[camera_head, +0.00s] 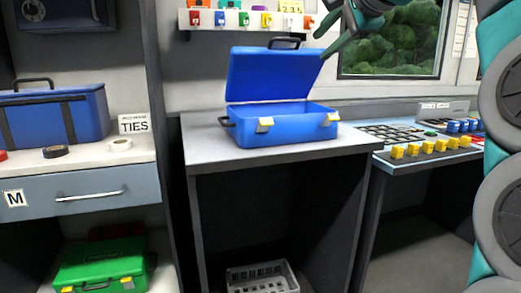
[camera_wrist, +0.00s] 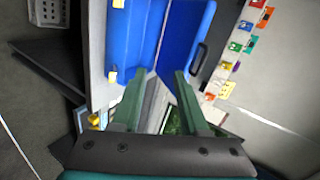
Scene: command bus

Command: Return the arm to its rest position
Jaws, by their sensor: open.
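My gripper (camera_head: 343,22) is high at the top of the head view, above and to the right of the blue case. In the wrist view its two green fingers (camera_wrist: 160,80) are spread apart with nothing between them. My arm comes down along the right edge of the head view. The blue case (camera_head: 285,128) stands with its lid up on the grey table (camera_head: 205,145). It also shows in the wrist view (camera_wrist: 127,40), beyond the fingertips and apart from them.
A control desk (camera_head: 385,158) with yellow and blue knobs stands right of the table. A rack (camera_head: 232,20) with coloured tags hangs on the wall behind. At left are a blue bag (camera_head: 85,115), a drawer (camera_head: 90,192) and a green case (camera_head: 100,268). A grey crate (camera_head: 262,278) sits below the table.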

